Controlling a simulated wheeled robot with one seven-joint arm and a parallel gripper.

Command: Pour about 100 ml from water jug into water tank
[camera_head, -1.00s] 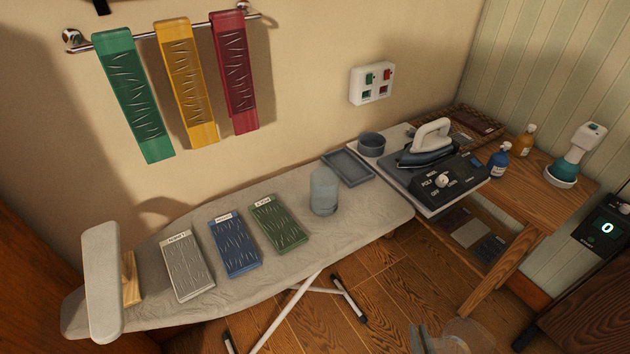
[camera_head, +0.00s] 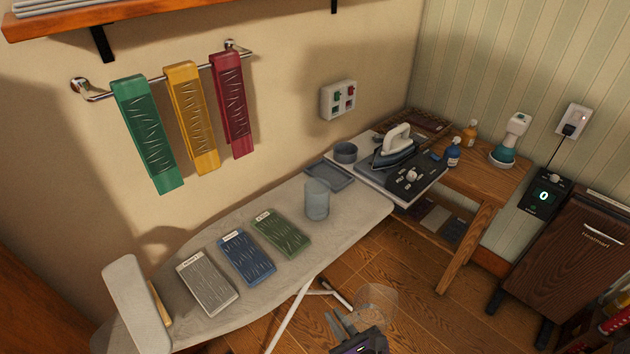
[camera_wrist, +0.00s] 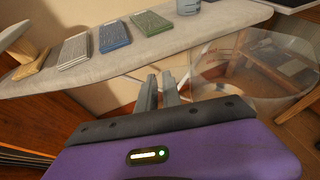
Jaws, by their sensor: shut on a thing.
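A clear, see-through vessel, seemingly the water jug (camera_head: 378,300), is held at the bottom of the head view, in front of the ironing board. My gripper (camera_head: 340,322) is shut on its left side; the exact grip is hard to see. In the wrist view the jug (camera_wrist: 262,75) is large at the right, beside my gripper's fingers (camera_wrist: 160,90). Its water level cannot be told. A translucent grey-blue cylinder, seemingly the water tank (camera_head: 317,200), stands upright on the board, beyond and left of the jug, apart from it. Its lower part also shows in the wrist view (camera_wrist: 188,6).
The ironing board (camera_head: 345,227) carries grey, blue and green folded cloths (camera_head: 281,233) left of the cylinder. A shallow tray (camera_head: 330,174), a small round cup (camera_head: 345,152) and an iron (camera_head: 394,150) stand behind. A wooden cabinet (camera_head: 590,260) stands at right.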

